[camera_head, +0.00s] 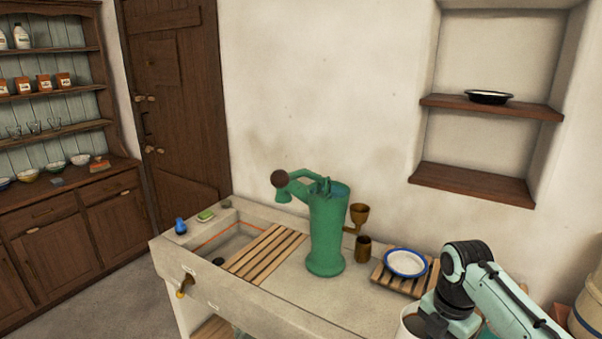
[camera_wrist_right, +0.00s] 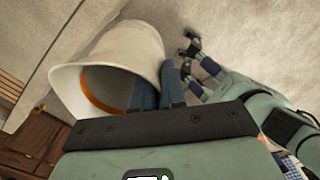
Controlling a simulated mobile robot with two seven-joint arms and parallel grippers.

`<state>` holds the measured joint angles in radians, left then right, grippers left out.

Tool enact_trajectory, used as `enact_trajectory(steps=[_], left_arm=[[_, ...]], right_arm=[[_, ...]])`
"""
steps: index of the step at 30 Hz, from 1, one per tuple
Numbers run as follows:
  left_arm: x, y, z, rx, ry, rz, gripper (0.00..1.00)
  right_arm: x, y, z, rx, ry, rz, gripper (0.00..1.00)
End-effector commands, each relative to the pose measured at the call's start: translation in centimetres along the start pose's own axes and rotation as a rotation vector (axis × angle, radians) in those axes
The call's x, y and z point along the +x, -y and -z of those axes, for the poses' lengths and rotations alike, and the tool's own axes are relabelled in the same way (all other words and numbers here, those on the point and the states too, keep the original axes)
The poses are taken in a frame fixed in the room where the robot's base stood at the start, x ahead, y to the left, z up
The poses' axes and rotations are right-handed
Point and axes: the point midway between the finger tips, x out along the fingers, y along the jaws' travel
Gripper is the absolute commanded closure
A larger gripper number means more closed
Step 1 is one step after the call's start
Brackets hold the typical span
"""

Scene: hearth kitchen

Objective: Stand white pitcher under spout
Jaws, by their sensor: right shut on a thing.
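The white pitcher (camera_wrist_right: 125,48) fills the upper left of the wrist view, tilted in the picture, with its wide mouth and an orange band inside showing. My right gripper (camera_wrist_right: 170,82) is shut on its wall at the rim. In the head view a part of the pitcher (camera_head: 407,322) shows at the bottom right, mostly hidden by my right arm. The green pump (camera_head: 327,235) stands on the stone counter, and its spout (camera_head: 284,196) points down at the left, by the sink. My left gripper (camera_wrist_right: 190,62) shows in the wrist view, its dark fingers apart and empty.
A slatted wooden rack (camera_head: 265,252) lies across part of the stone sink (camera_head: 222,240). A blue-rimmed white dish (camera_head: 405,262) sits on a small slatted stand (camera_head: 385,277) between the pump and my right arm.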

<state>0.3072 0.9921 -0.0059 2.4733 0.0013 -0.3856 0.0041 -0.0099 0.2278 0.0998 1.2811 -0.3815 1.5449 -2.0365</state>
Motion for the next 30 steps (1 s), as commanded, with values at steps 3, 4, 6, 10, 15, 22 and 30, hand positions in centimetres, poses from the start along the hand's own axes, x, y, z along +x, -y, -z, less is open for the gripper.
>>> enact_trajectory(steps=[3, 4, 6, 10, 15, 22, 30], left_arm=[[0.0, 0.0, 0.0, 0.0, -0.001, 0.0, 1.0], [0.0, 0.0, 0.0, 0.0, -0.001, 0.0, 1.0], [0.0, 0.0, 0.1, 0.0, -0.001, 0.0, 1.0], [0.0, 0.0, 0.1, 0.0, -0.001, 0.0, 1.0], [0.0, 0.0, 0.0, 0.0, 0.0, 0.0, 1.0], [0.0, 0.0, 0.0, 0.0, 0.0, 0.0, 1.0], [0.0, 0.0, 0.0, 0.0, 0.0, 0.0, 1.0]], right_arm=[[1.8, -0.7, 0.1, 0.134, -0.002, 0.003, 1.0], [2.3, -0.9, 0.1, 0.173, -0.002, 0.004, 1.0], [3.5, -1.4, 0.2, 0.27, -0.002, 0.004, 1.0], [6.2, -2.3, 0.5, 0.485, -0.002, 0.006, 1.0], [10.3, -3.5, 1.2, 0.81, -0.001, 0.005, 1.0], [15.8, -4.6, 2.8, 1.248, 0.0, 0.006, 1.0], [21.6, -5.1, 5.3, 1.729, 0.001, 0.005, 1.0]])
